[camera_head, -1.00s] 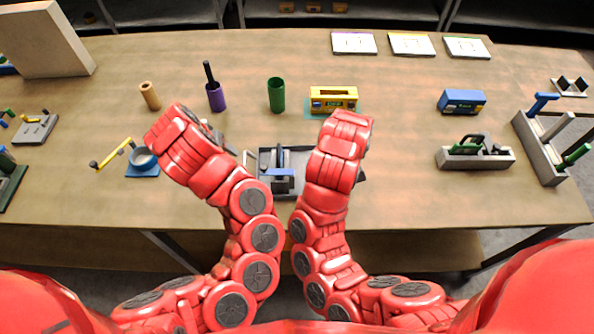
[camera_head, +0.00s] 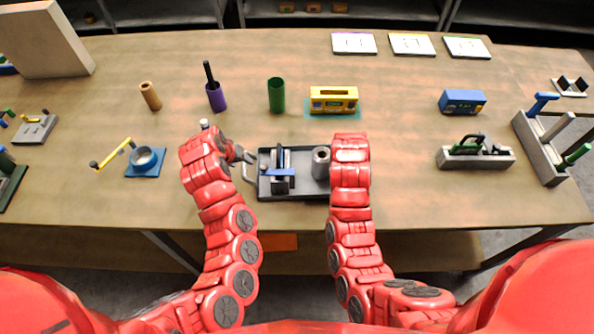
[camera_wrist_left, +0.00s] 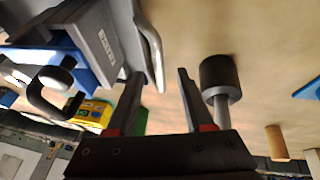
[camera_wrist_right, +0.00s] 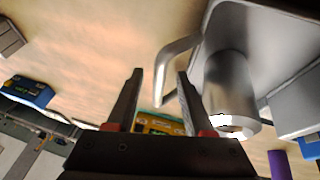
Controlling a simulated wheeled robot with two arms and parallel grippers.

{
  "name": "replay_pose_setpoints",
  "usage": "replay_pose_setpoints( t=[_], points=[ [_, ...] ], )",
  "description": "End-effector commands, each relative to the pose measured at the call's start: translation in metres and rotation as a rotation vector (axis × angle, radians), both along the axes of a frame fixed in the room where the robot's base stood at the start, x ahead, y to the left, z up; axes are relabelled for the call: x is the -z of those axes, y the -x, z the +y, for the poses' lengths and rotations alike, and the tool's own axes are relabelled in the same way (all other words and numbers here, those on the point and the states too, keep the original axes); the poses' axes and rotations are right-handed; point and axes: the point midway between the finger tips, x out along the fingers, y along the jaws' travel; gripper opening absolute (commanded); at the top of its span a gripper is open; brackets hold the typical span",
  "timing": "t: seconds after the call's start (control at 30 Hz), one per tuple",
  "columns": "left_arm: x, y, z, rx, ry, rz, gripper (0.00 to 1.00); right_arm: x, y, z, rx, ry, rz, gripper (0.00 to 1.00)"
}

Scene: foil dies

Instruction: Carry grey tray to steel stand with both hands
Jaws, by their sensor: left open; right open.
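The grey tray (camera_head: 265,190) lies on the table in front of me, bearing a dark device with a blue bar (camera_head: 280,172) and a grey cylinder (camera_head: 321,160). My left gripper (camera_head: 240,156) is open at its left end; in the left wrist view the tray's bent metal handle (camera_wrist_left: 152,48) reaches between the open fingertips (camera_wrist_left: 160,74). In the right wrist view the other handle (camera_wrist_right: 175,52) reaches between my right gripper's open fingertips (camera_wrist_right: 160,73). My right wrist hides that handle in the head view. I cannot pick out the steel stand with certainty.
A dark-headed metal piece (camera_wrist_left: 218,75) stands close beside my left fingers. A blue-based cup (camera_head: 143,160) is further left. Behind the tray stand a green cup (camera_head: 276,95) and a yellow box (camera_head: 334,99). A grey handled block (camera_head: 475,156) is right; table between is clear.

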Motion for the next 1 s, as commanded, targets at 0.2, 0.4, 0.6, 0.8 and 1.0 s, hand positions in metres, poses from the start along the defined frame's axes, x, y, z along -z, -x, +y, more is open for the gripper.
replay_pose_setpoints(
  t=[0.2, 0.4, 0.6, 0.8, 1.0],
  points=[
    [0.026, -0.010, -0.005, 0.002, 0.001, 0.002, 0.52, 0.025, -0.011, -0.005, -0.001, 0.000, 0.000, 0.52],
    [0.035, -0.015, -0.007, 0.000, 0.000, -0.001, 0.52, 0.035, -0.015, -0.008, -0.001, -0.001, -0.001, 0.52],
    [0.037, -0.016, -0.008, 0.001, 0.001, -0.002, 0.52, 0.036, -0.016, -0.008, -0.001, 0.000, -0.003, 0.52],
    [0.037, -0.015, -0.007, 0.001, 0.001, -0.001, 0.40, 0.036, -0.016, -0.008, -0.001, 0.000, -0.002, 0.40],
    [0.037, -0.015, -0.007, 0.001, 0.001, -0.001, 0.04, 0.036, -0.016, -0.008, -0.001, 0.000, -0.002, 0.04]
  ],
)
